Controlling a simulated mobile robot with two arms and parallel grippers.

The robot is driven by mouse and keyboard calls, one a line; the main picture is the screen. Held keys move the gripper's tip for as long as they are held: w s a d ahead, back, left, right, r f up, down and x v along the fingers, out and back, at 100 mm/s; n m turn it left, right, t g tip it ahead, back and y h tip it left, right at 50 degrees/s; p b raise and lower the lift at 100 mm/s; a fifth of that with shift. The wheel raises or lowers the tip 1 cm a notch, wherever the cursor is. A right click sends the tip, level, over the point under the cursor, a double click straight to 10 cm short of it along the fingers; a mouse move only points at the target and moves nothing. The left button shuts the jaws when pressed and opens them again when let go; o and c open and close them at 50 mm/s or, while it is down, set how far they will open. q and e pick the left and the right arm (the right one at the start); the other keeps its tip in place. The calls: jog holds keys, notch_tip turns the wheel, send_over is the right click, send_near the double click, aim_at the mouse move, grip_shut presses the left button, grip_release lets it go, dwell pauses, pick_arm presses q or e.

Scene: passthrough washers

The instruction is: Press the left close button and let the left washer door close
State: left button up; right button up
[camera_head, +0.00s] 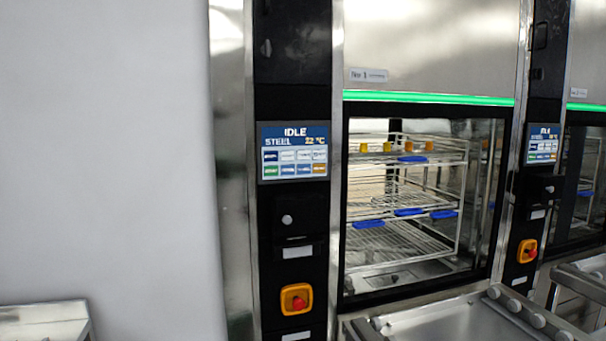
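The left washer (430,40) stands in the middle of the head view. A window-like opening below its green light strip (430,97) shows a wire rack (405,190) inside; I cannot tell whether clear glass covers it. Its black control column (291,215) carries a touchscreen (294,152) reading "IDLE", "STEEL" and "22 °C". The screen has two rows of small coloured buttons, one of them green; their labels are too small to read, so I cannot tell which is the close button. Neither of my grippers is in view.
A red emergency button on a yellow plate (296,299) sits low on the column. A steel roller table (455,322) stands before the opening. A second washer with its own screen (543,144) is at the right. A plain wall (105,140) fills the left, with a metal surface (42,322) below.

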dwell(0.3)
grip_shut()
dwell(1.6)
